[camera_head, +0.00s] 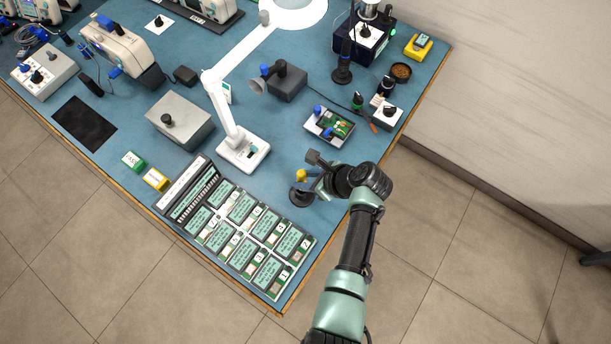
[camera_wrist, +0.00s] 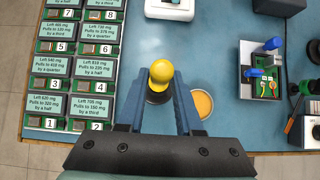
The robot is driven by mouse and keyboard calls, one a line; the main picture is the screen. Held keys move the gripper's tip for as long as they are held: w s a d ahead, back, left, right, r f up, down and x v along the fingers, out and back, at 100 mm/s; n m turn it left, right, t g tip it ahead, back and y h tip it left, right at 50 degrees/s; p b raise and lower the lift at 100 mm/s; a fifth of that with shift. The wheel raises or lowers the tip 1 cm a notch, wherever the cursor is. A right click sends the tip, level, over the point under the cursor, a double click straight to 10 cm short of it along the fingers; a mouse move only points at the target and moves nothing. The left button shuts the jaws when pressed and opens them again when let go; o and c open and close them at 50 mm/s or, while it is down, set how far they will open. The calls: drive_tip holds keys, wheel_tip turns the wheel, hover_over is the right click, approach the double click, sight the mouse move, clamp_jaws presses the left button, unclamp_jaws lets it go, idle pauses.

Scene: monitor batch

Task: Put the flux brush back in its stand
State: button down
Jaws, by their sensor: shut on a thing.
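The flux brush appears to be the upright piece with a yellow knob (camera_head: 300,175); the knob also shows in the wrist view (camera_wrist: 159,75). My gripper (camera_wrist: 161,84) is shut on it, one finger on each side below the knob. In the head view my gripper (camera_head: 311,182) reaches in from the right, above the table's near right edge. A black round base (camera_head: 301,197), likely the stand, is directly below the knob. The fingers hide the brush's lower part, so I cannot tell whether it sits inside the base or just above.
A small round tin with orange content (camera_wrist: 203,104) is close to the right finger. Numbered cards (camera_wrist: 75,75) lie to the left. A white lamp base (camera_head: 243,154) and a tray with a circuit board (camera_head: 330,126) stand farther back.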

drive_tip(key=shift+f+b, duration=0.4)
drive_tip(key=shift+f, duration=0.25)
drive_tip(key=shift+f, duration=0.1)
drive_tip(key=shift+f+b, duration=0.55)
drive_tip(key=shift+f, duration=0.1)
drive_tip(key=c, duration=0.5)
unclamp_jaws()
drive_tip(key=shift+r, duration=0.1)
